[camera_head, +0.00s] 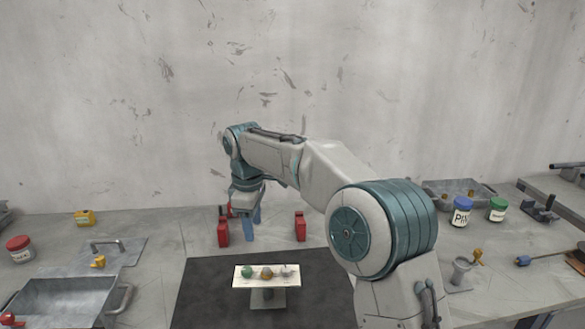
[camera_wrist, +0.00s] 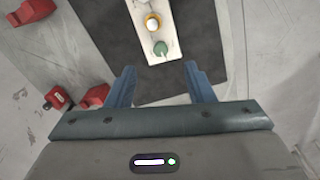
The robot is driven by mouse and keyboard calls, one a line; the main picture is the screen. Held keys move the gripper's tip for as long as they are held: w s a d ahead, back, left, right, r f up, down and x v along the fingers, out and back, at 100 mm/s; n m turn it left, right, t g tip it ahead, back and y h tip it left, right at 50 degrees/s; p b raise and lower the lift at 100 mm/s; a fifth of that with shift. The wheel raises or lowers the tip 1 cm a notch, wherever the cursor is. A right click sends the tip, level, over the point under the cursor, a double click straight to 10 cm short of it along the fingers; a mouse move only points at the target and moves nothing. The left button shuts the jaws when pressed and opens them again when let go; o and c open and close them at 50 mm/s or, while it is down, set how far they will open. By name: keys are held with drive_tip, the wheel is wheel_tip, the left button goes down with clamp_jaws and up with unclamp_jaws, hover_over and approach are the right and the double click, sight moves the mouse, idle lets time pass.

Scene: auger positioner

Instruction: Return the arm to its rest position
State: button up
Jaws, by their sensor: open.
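My arm reaches forward and to the left across the head view. My gripper (camera_head: 247,225) points down behind the dark mat (camera_head: 210,297). In the wrist view my gripper (camera_wrist: 158,78) shows two blue fingers spread apart with nothing between them. A small white stand (camera_head: 265,282) on the mat carries a green piece (camera_head: 247,272), an orange-brown piece (camera_head: 267,273) and a pale piece (camera_head: 288,271). The green piece also shows in the wrist view (camera_wrist: 160,48), beyond the fingertips and apart from them.
Red blocks (camera_head: 300,227) stand close to my gripper. A metal tray (camera_head: 62,300) and a red jar (camera_head: 19,249) are at left. A blue-lidded jar (camera_head: 462,212) and a green-lidded jar (camera_head: 497,209) stand at right. A grey wall (camera_head: 150,100) rises behind the table.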

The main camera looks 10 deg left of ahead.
drive_tip(key=s+d+r+m+t, duration=0.1)
drive_tip(key=s+d+m, duration=0.25)
drive_tip(key=d, duration=0.35)
drive_tip(key=s+d+r+m, duration=0.1)
drive_tip(key=s+d+m, duration=0.1)
drive_tip(key=s+d, duration=0.35)
drive_tip(key=s+d+r+m+t, duration=0.1)
drive_tip(key=s+d+r+m, duration=0.15)
drive_tip(key=d, duration=0.55)
drive_tip(key=s+d+f+m, duration=0.4)
drive_tip(key=s+d, duration=0.1)
drive_tip(key=s, duration=0.2)
drive_tip(key=s+d+f+m, duration=0.3)
drive_tip(key=s+d+m, duration=0.2)
drive_tip(key=s, duration=0.3)
drive_tip(key=shift+s+d+f+t, duration=0.15)
drive_tip(key=shift+d+f+t, duration=0.2)
drive_tip(key=shift+d+t, duration=0.05)
